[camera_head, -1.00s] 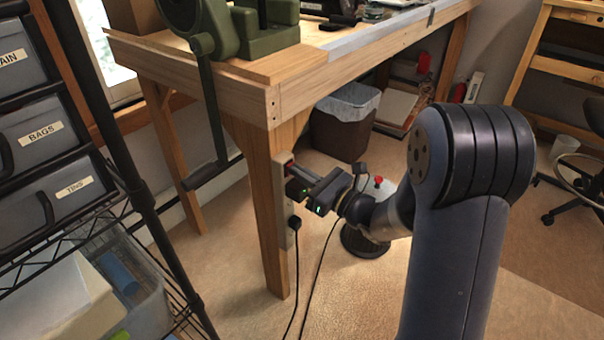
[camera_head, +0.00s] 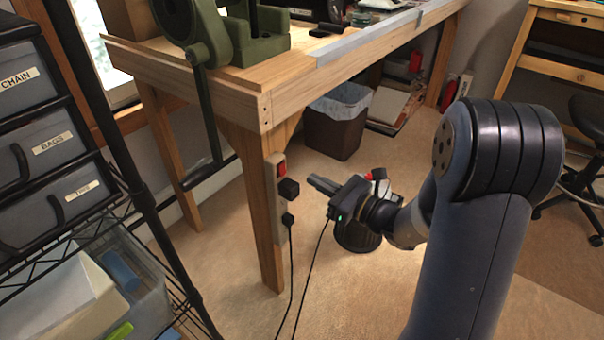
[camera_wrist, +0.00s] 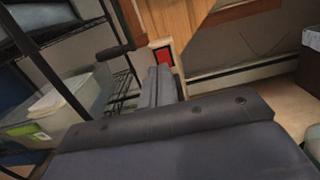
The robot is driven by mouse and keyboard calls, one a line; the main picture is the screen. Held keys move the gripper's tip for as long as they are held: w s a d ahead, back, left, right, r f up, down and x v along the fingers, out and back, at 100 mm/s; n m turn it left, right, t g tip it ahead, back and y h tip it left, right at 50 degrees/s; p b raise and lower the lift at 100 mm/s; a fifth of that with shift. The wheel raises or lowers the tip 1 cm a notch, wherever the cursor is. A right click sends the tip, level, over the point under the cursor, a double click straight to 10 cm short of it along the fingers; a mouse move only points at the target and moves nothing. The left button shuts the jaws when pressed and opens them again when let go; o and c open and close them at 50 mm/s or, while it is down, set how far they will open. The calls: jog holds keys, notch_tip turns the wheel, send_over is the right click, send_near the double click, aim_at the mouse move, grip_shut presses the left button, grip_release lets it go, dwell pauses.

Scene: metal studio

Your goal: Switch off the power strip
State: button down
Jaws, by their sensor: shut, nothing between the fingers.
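The power strip (camera_head: 276,221) is a pale upright bar fixed to the front leg of the wooden workbench. Its red switch (camera_head: 281,169) is at the top of the strip, and two black plugs (camera_head: 288,189) sit below it with cables hanging down. The red switch also shows in the wrist view (camera_wrist: 163,56), just beyond the fingertips. My gripper (camera_head: 312,181) is shut and empty, to the right of the strip and apart from it. In the wrist view the fingers (camera_wrist: 159,75) point toward the strip and hide its lower part. I cannot tell which way the switch is set.
The workbench (camera_head: 240,100) overhangs the strip. A wire shelf with labelled drawers (camera_head: 60,145) stands at the left. A brown bin (camera_head: 335,133) stands behind my gripper. Open carpet lies around the strip's cables.

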jog(key=p+v, duration=0.1)
jog(key=v, duration=0.5)
jog(key=shift+r, duration=0.55)
